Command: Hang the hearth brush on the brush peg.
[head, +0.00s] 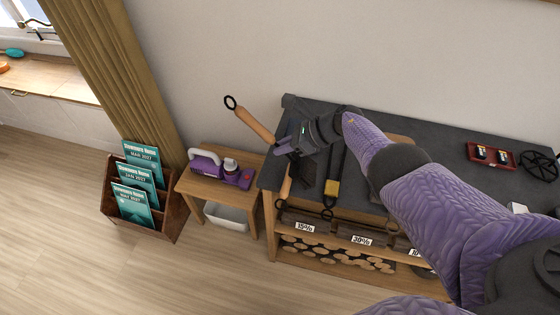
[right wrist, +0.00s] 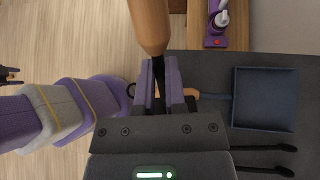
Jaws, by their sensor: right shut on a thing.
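The hearth brush (head: 255,124) has a tapered wooden handle with a black ring at its end. My right gripper (head: 281,146) is shut on the dark neck below the handle. The handle points up and left in the head view, with the ring end free in the air. In the right wrist view the handle (right wrist: 149,26) rises from between the gripper's fingers (right wrist: 159,82). The brush head is hidden or cannot be told apart from the gripper. I cannot make out the brush peg. My left gripper (right wrist: 11,76) is small at the wrist view's left edge; its jaws are unclear.
The dark-topped bench (head: 384,122) lies below the gripper. A side table (head: 195,185) holds a purple appliance (head: 231,178); a magazine rack (head: 168,222) stands left.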

